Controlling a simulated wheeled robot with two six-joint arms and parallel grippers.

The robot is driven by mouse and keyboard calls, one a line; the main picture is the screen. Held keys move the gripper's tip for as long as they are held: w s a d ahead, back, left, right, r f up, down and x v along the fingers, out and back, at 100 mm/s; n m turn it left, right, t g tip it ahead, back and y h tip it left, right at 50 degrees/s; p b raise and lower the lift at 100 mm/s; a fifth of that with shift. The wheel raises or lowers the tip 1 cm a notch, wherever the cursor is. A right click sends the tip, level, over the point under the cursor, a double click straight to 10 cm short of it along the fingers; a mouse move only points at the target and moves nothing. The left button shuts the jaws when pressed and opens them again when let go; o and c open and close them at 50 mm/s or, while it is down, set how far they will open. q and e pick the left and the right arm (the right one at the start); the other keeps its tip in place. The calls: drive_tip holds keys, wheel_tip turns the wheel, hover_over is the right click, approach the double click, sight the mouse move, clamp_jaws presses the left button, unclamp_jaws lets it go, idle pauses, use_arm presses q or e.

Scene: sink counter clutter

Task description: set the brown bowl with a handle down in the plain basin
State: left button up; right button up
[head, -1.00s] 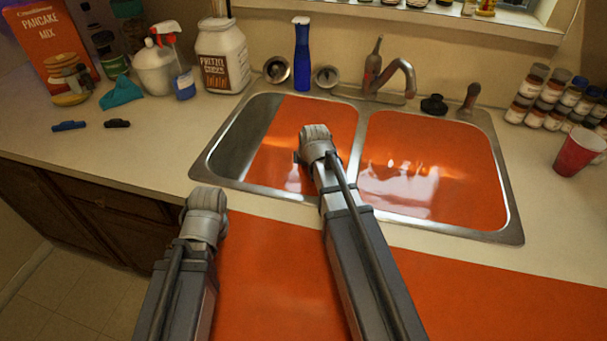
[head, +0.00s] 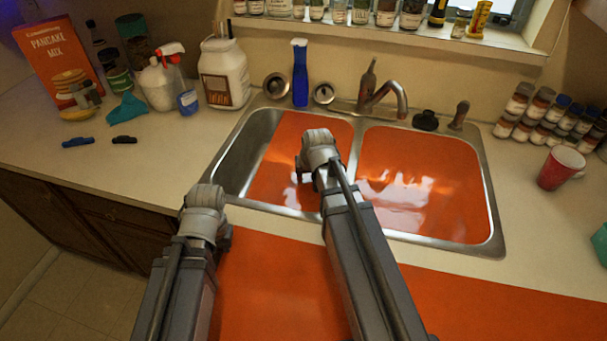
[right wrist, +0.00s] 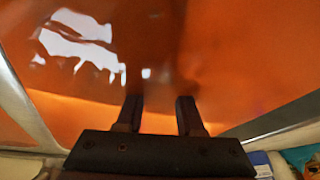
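I cannot make out a brown bowl with a handle in either view. The steel sink (head: 235,208) has two basins side by side. The left basin (head: 235,165) shows bare grey steel on its left and orange on its right; the right basin (head: 430,190) looks glossy orange. My right arm reaches over the left basin near the divider, hiding part of it. In the right wrist view my right gripper (right wrist: 159,104) has its two fingers apart, only orange surface between them. My left gripper (head: 204,208) is low, in front of the sink's left corner; its fingers are hidden.
A faucet (head: 385,95) and a blue bottle (head: 300,75) stand behind the sink. A red cup (head: 562,168) and several spice jars (head: 545,118) are at right. A pancake mix box (head: 58,60) and a white jug (head: 225,72) are at left. The left counter's front is clear.

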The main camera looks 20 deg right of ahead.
use_arm(q)
wheel_tip(320, 180, up, 4)
drive_tip(key=shift+f+p, duration=0.15)
drive_tip(key=shift+p, duration=1.1)
use_arm(e)
drive_tip(key=v, duration=0.4)
